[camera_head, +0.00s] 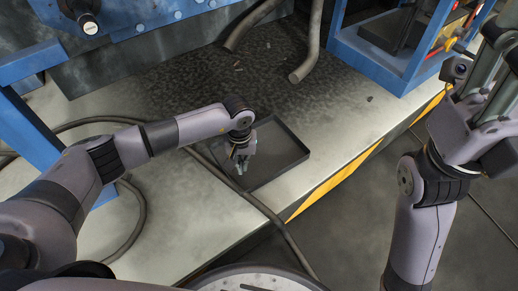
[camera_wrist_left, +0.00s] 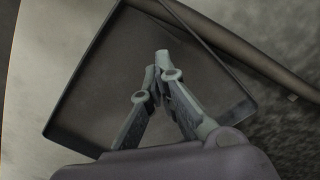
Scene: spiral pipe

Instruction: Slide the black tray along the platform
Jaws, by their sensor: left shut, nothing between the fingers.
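The black tray (camera_head: 292,152) is a shallow, dark, rectangular tray lying on the light platform (camera_head: 335,120) close to its striped front edge. My left gripper (camera_head: 241,170) is shut and empty over the left part of the tray. In the left wrist view the tray (camera_wrist_left: 110,65) fills the middle, and the shut fingertips (camera_wrist_left: 160,57) show against its floor. I cannot tell whether the fingertips touch the tray. My right gripper (camera_head: 490,110) is at the right edge, away from the tray, and its fingertips are not clearly visible.
A dark hose (camera_head: 262,207) runs along the tray's left side and over the platform edge. A blue frame (camera_head: 385,66) stands at the back right. Bare platform lies to the right of the tray.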

